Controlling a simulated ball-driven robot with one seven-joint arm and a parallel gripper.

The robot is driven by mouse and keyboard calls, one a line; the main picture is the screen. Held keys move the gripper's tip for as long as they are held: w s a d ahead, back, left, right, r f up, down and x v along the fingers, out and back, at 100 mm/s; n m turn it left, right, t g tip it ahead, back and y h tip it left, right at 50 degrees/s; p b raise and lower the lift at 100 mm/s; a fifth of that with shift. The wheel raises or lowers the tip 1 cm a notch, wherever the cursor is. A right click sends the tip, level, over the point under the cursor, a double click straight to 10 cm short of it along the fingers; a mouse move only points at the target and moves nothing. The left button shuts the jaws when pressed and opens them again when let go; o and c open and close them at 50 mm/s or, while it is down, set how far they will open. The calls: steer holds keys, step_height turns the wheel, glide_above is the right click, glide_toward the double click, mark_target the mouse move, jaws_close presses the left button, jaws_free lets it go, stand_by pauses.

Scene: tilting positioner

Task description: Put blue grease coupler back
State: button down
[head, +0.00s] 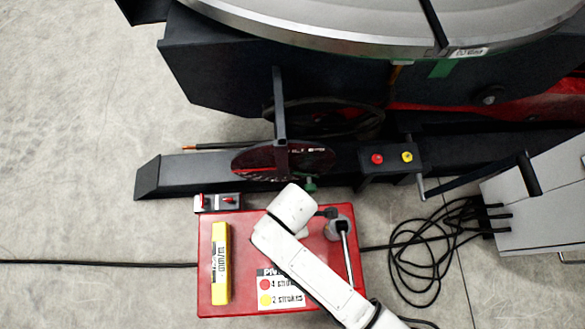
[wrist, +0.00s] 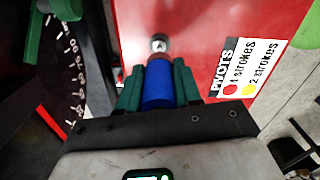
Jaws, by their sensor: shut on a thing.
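In the wrist view the blue grease coupler (wrist: 158,86) lies between the two green fingers of my gripper (wrist: 158,82), which is shut on it. A brownish-red band shows at its far end, with a round grey metal piece (wrist: 159,43) just beyond, over the red surface. I cannot tell whether that piece belongs to the coupler or is a separate fitting. In the head view my white arm reaches over the red box (head: 240,285); the coupler cannot be made out there. A printed label (wrist: 247,68) reading PIVOTS, with stroke counts, lies right of the gripper in the wrist view.
On the red box are a yellow cartridge (head: 220,263) and a grey cylinder with a lever (head: 341,231). Black cables (head: 425,250) coil at right.

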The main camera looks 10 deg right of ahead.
steer(key=shift+f+b, duration=0.4)
steer(key=shift+f, duration=1.45)
steer(key=shift+f, duration=0.15)
steer(key=shift+f, duration=0.35)
steer(key=shift+f, duration=0.1)
steer(key=c, duration=0.8)
jaws_free()
step_height(320, 180, up, 13)
steer(key=p, duration=0.2)
steer(key=shift+p, duration=0.4)
